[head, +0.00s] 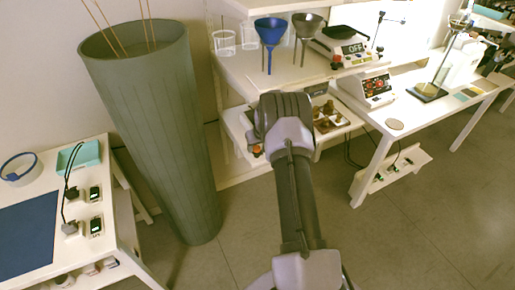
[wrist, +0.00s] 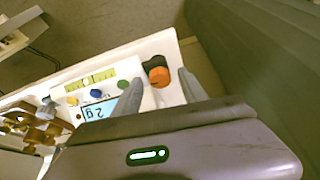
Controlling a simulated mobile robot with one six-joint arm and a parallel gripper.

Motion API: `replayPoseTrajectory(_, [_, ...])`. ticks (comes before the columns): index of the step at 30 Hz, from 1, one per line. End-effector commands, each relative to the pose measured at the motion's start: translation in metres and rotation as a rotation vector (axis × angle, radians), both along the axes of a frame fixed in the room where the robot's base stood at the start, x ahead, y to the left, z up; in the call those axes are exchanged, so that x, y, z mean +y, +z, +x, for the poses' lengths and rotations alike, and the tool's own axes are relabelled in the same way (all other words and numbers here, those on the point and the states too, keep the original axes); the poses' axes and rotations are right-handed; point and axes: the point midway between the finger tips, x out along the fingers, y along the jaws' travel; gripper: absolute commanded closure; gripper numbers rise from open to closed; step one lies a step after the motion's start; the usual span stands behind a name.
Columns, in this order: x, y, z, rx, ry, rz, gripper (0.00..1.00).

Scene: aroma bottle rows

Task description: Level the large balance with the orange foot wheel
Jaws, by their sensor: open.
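In the wrist view a white balance (wrist: 108,68) shows a lit display (wrist: 97,113) reading "2 g", coloured buttons and a yellow-green level strip (wrist: 92,80) with a pale round mark. The orange foot wheel (wrist: 160,77), with a dark part behind it, sits at the balance's corner. My gripper (wrist: 160,78) is open, with one finger on each side of the wheel in the picture; I cannot tell whether they touch it. In the head view my gripper end (head: 283,105) hides most of this balance; a bit of orange (head: 257,150) shows beside it.
A tall green ribbed bin (head: 160,140) stands close on the left; its wall (wrist: 265,60) fills the wrist view's right side. Above are a shelf with a blue funnel (head: 270,30) and a scale reading "OFF" (head: 352,48). Brown items (wrist: 35,128) lie beside the balance.

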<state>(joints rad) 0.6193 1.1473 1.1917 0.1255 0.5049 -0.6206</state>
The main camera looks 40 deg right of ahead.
Motion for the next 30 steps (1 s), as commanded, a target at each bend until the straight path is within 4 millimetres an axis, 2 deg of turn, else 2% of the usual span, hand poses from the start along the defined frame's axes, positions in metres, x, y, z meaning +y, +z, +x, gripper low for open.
replayPoseTrajectory(5, [0.0, 0.0005, 0.0, 0.0, 0.0, 0.0, 0.52])
replayPoseTrajectory(12, [0.0, 0.0006, -0.0001, 0.0, 0.0, 0.0, 0.99])
replayPoseTrajectory(19, [0.001, 0.0016, -0.0001, 0.003, -0.047, 0.0, 1.0])
replayPoseTrajectory(30, [0.0043, -0.0022, 0.0022, 0.002, -0.378, 0.0, 1.0])
